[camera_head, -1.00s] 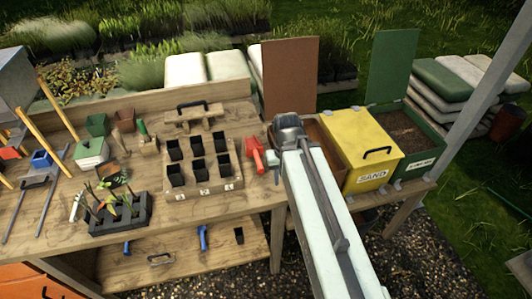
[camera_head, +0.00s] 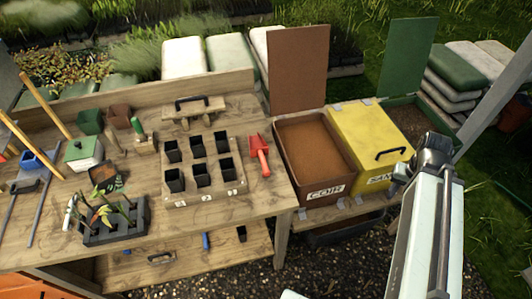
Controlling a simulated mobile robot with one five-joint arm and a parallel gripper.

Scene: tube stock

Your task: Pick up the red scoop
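The red scoop (camera_head: 259,152) lies on the right end of the wooden bench top, its handle pointing toward the front edge. It is fully in view and nothing touches it. My arm reaches up from the lower right, and its end, my gripper (camera_head: 432,150), hangs over the right side near the yellow sand bin, well to the right of the scoop. The fingers are too small and turned away to tell whether they are open or shut.
Black pots stand in a wooden holder (camera_head: 205,195) left of the scoop. An open coir bin (camera_head: 325,191) and a closed yellow sand bin (camera_head: 372,143) stand right of the bench. A wooden tool block (camera_head: 189,112) stands behind the pots. Gravel lies in front.

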